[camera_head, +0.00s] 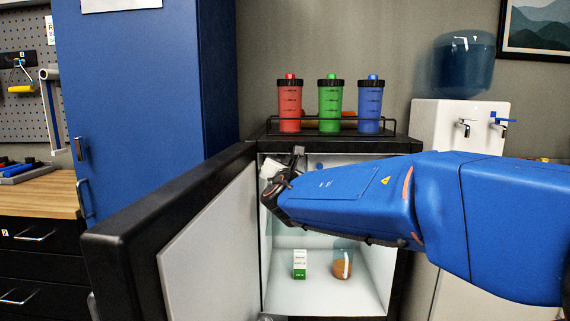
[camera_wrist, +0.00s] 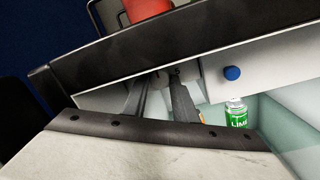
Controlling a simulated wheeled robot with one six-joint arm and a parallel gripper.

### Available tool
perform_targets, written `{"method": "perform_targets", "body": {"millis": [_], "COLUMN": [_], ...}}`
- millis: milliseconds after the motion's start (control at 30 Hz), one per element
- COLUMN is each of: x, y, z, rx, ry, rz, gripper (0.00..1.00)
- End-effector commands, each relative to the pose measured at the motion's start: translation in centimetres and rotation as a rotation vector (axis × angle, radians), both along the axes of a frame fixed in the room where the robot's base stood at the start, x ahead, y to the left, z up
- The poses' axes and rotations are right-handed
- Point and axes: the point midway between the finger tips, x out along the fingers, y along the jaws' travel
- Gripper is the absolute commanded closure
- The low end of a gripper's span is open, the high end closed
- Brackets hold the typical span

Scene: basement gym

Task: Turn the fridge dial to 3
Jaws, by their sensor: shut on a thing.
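The small fridge (camera_head: 385,145) stands with its black door (camera_head: 150,210) swung open to the left. My gripper (camera_head: 282,172) reaches into the top left of the lit interior, near the white control strip.
Red (camera_head: 290,100), green (camera_head: 330,100) and blue (camera_head: 369,102) bottles stand in a rack on top. A water cooler (camera_head: 430,125) is at the right, a blue locker (camera_head: 140,90) at the left.

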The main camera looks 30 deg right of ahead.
Motion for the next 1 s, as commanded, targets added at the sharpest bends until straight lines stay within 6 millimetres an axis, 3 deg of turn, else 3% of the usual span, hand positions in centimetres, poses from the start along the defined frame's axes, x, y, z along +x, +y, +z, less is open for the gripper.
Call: {"method": "perform_targets", "body": {"millis": [133,167,233,667,1000], "x": [0.0,0.0,0.0,-0.6,-4.9], "y": [0.0,0.0,0.0,0.4,3.0], "z": [-0.1,-0.1,-0.1,0.0,-0.3], "rx": [0.0,0.0,0.0,0.0,0.0], "ry": [0.001,0.001,0.001,0.0,-0.002], "rz": [0.0,0.0,0.0,0.001,0.003], "gripper": [0.97,0.72,0.56,0.56,0.56]}}
